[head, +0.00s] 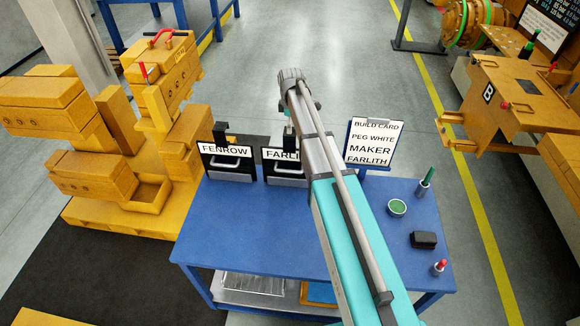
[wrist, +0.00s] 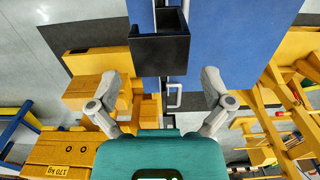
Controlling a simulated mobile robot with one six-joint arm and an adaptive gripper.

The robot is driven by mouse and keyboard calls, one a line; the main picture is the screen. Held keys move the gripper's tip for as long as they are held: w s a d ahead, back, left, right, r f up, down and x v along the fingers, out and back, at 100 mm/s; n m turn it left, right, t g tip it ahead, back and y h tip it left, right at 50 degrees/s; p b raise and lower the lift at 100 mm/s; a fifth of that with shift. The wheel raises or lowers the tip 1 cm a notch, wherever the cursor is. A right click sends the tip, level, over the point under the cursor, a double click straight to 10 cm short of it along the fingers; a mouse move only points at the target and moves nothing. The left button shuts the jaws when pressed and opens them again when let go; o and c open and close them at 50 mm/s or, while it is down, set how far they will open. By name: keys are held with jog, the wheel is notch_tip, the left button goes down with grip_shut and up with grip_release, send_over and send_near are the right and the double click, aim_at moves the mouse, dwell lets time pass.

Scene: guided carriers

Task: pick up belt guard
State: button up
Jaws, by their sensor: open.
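Two black panels with white name labels and pale bar handles stand at the back edge of the blue table: one reads FENROW (head: 218,163), the other, partly hidden by my arm, starts FARLI (head: 272,166). I cannot tell for sure that either is the belt guard. My gripper (head: 289,132) is above the FARLI panel in the head view, mostly hidden by my arm. In the wrist view my gripper (wrist: 160,86) is open, its fingers apart on both sides of a black box-like part (wrist: 160,56) and a pale handle (wrist: 174,96). Nothing is held.
A build card (head: 371,144) on the blue table (head: 240,225) reads PEG WHITE, MAKER FARLITH. Yellow machinery (head: 160,90) is at left.

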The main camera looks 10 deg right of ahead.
jog(key=shift+f, duration=0.1)
jog(key=shift+a+f+b, duration=0.1)
jog(key=shift+f+b, duration=2.4)
jog(key=shift+b, duration=0.15)
jog(key=c, duration=1.1)
jog(key=shift+w+r+p, duration=0.1)
jog(key=shift+r+p, duration=0.15)
jog(key=shift+p, duration=0.05)
notch_tip(320, 180, up, 9)
jog(key=p, duration=0.9)
jog(key=shift+r, duration=0.2)
